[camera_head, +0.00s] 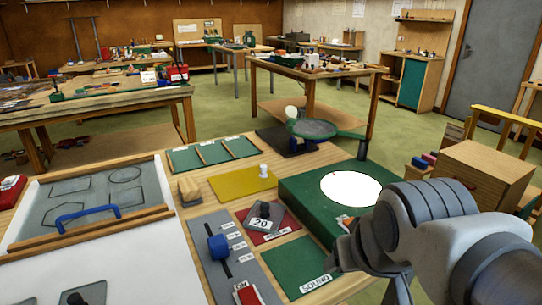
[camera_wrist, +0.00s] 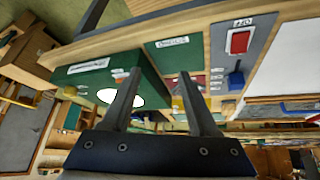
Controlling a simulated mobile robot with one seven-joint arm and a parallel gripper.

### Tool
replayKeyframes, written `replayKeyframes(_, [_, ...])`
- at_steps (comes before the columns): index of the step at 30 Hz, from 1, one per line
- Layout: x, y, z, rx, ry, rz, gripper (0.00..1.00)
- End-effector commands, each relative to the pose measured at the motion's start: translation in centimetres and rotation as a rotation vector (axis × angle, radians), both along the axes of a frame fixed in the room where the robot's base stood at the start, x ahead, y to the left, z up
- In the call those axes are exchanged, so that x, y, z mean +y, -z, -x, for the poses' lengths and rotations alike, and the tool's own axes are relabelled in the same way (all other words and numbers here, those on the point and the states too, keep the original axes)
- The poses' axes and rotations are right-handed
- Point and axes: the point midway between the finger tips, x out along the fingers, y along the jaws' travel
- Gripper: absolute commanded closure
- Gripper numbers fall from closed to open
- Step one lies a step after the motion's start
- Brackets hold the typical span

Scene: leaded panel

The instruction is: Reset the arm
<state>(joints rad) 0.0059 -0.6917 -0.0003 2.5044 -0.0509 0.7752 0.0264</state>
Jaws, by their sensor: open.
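My gripper (camera_wrist: 159,72) is open in the wrist view, its two dark fingers well apart with nothing held between them. My grey arm (camera_head: 430,225) reaches in from the lower right of the head view, over the right front of the workbench (camera_head: 215,188). It partly covers the bench's right side. In the head view a green box (camera_head: 303,197) with a bright white disc (camera_head: 351,188) on top stands just left of and behind the arm. The box also shows in the wrist view (camera_wrist: 90,78), left of the fingers.
A green SOUND mat (camera_head: 297,262), a red mat with a grey block marked 20 (camera_head: 264,216), and a grey panel with a blue handle (camera_head: 219,246) lie left of the arm. A white cylinder (camera_head: 263,171) stands on a yellow mat (camera_head: 240,184). Wooden drawers (camera_head: 487,175) stand at right.

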Motion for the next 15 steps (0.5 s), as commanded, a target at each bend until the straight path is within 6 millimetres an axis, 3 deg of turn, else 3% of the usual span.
replayKeyframes(5, [0.9,-0.2,2.5,0.055,-0.015,-0.034,0.40])
replayKeyframes(15, [1.0,-0.3,2.7,0.063,-0.016,-0.037,0.40])
